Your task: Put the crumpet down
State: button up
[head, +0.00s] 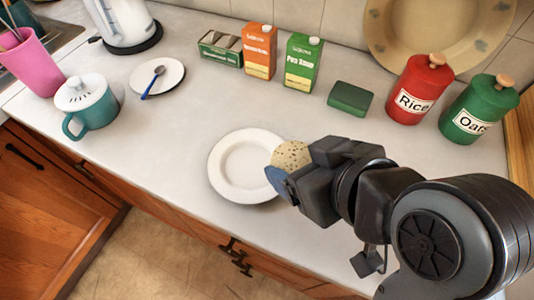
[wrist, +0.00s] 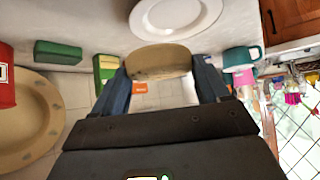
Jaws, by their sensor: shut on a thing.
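The crumpet (head: 291,155) is a pale, speckled round thing at the end of my gripper (head: 277,172). In the wrist view the crumpet (wrist: 158,62) sits between the two blue fingers of my gripper (wrist: 160,72), which are shut on it. A white plate (head: 240,178) lies on the counter just left of the crumpet in the head view. The plate also shows in the wrist view (wrist: 178,32), beyond the crumpet. The crumpet seems to be held above the counter by the plate's right edge; the exact gap cannot be told.
A teal lidded mug (head: 92,108) and a small plate with a spoon (head: 157,77) stand to the left. Cartons (head: 303,62), a green block (head: 350,98), a red Rice jar (head: 414,92) and a green jar (head: 478,112) line the back. The counter's front edge is close to the plate.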

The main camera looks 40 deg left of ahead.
aim_at(273, 163)
jog(key=a+f, duration=0.1)
jog(key=a, duration=0.1)
jog(key=a+f, duration=0.1)
jog(key=a, duration=0.1)
jog(key=w+a+f, duration=0.1)
jog(key=a, duration=0.1)
jog(key=shift+w+f, duration=0.1)
jog(key=shift+f, duration=0.2)
jog(key=shift+f+p, duration=0.5)
jog(key=shift+f, duration=1.55)
jog(key=shift+f, duration=0.5)
jog(key=o, duration=1)
jog(key=shift+o, duration=0.2)
jog(key=shift+r, duration=0.45)
jog(key=v, duration=1.2)
